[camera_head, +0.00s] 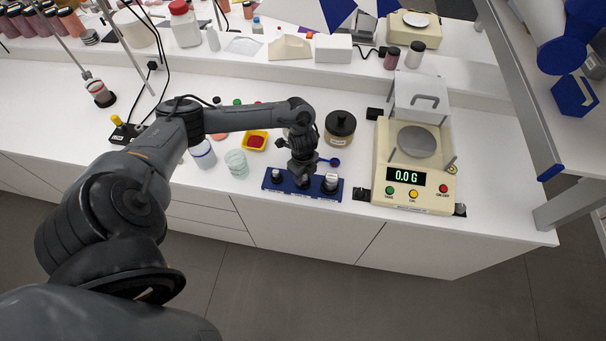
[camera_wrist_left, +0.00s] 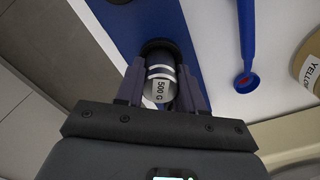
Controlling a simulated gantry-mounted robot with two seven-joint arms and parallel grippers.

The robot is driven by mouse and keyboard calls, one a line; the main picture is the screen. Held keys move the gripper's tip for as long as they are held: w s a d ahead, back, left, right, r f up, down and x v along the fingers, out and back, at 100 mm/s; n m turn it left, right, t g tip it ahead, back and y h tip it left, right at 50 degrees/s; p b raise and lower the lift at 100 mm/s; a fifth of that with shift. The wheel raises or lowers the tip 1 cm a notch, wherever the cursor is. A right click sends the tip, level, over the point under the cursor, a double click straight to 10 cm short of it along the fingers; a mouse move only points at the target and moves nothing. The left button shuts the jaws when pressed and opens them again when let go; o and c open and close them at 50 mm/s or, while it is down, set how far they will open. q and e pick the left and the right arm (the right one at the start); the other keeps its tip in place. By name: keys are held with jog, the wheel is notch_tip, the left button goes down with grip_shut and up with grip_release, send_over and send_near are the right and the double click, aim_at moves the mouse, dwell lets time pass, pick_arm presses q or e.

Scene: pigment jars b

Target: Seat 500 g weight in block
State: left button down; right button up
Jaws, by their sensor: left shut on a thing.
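The blue weight block (camera_head: 312,197) lies near the front edge of the bench. My left gripper (camera_head: 303,179) is over its middle, pointing down. In the left wrist view the gripper (camera_wrist_left: 160,92) is shut on the 500 g weight (camera_wrist_left: 162,88), a pale cylinder with a printed label. A dark round shape at the block (camera_wrist_left: 125,20) borders the weight's far end; I cannot tell how deep the weight sits. Other pieces stand in the block on each side, a silver-topped one (camera_head: 331,181) at right and a dark one (camera_head: 278,175) at left. My right gripper is not in view.
A balance (camera_head: 404,178) reading 0.0 G stands right of the block. A black-lidded jar (camera_head: 340,129) and a blue spoon (camera_wrist_left: 246,78) are close behind it.

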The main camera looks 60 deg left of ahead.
pick_arm(q)
jog(key=shift+f, duration=0.2)
dwell(0.7)
jog(key=c, duration=0.6)
grip_release()
